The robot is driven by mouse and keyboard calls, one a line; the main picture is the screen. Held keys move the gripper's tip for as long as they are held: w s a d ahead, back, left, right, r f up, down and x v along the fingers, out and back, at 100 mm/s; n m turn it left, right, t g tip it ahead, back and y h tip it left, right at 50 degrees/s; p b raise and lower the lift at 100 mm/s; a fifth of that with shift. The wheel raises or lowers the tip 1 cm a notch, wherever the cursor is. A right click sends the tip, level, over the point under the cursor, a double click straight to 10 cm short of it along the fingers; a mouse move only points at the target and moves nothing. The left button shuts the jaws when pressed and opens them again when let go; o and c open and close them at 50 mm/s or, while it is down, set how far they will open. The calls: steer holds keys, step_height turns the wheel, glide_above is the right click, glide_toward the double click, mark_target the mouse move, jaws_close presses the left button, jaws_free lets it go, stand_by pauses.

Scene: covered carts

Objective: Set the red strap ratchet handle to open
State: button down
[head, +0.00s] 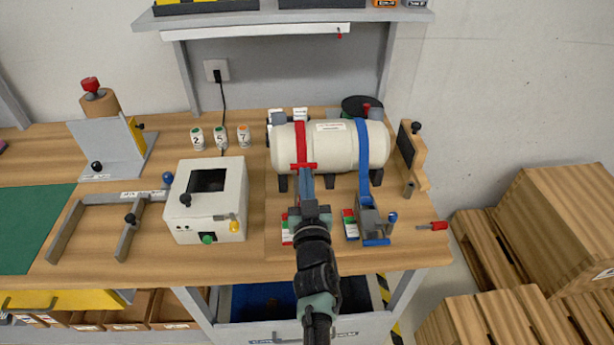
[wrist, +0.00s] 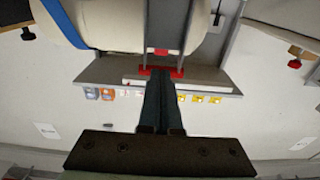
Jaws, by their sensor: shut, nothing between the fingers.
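A cream cylinder (head: 346,147) lies on its cradle at the right of the workbench, with a red strap (head: 300,140) and a blue strap (head: 363,150) over it. The red ratchet handle's crossbar (head: 296,166) stands against the cylinder's front; it also shows in the wrist view (wrist: 147,70). My gripper (head: 306,174) is shut and empty, its fingertips at the crossbar. In the wrist view the fingertips (wrist: 162,76) overlap the bar; whether they touch it I cannot tell. My arm hides most of the red ratchet's body and base.
The blue strap's ratchet (head: 369,222) stands close on the right, with a red-green label (head: 350,224) beside it. A white box (head: 207,200) with knobs is to the left. A red-handled tool (head: 433,226) lies near the right edge. Wooden crates (head: 560,235) stand beyond it.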

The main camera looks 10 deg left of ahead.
steer(key=shift+p+x, duration=0.4)
steer(key=shift+x, duration=0.55)
steer(key=shift+w+r, duration=0.1)
